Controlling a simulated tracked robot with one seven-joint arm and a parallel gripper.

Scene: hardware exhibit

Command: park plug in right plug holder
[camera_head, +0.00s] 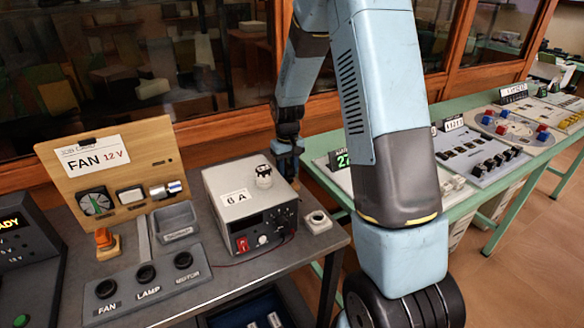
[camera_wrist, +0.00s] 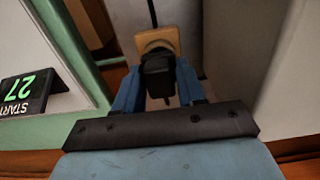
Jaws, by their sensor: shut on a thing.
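My gripper (camera_head: 287,165) points down behind the right rear corner of the power supply, its tips partly hidden in the head view. In the wrist view its blue fingers (camera_wrist: 157,92) are shut on a black plug (camera_wrist: 157,76). A tan piece (camera_wrist: 157,38) with a pale round part shows just beyond the plug, and a dark cord runs up from there. I cannot tell whether the tan piece belongs to the plug. A small white block with a dark round opening (camera_head: 318,221), likely the right plug holder, stands right of the power supply. It is apart from my gripper.
The grey power supply (camera_head: 250,205) marked 6 A carries a knob on top. A panel (camera_head: 146,285) with FAN, LAMP and MOTOR sockets lies in front. A wooden FAN board (camera_head: 110,170) and an orange piece on a pale base (camera_head: 107,243) are left. A green table (camera_head: 480,165) stands right.

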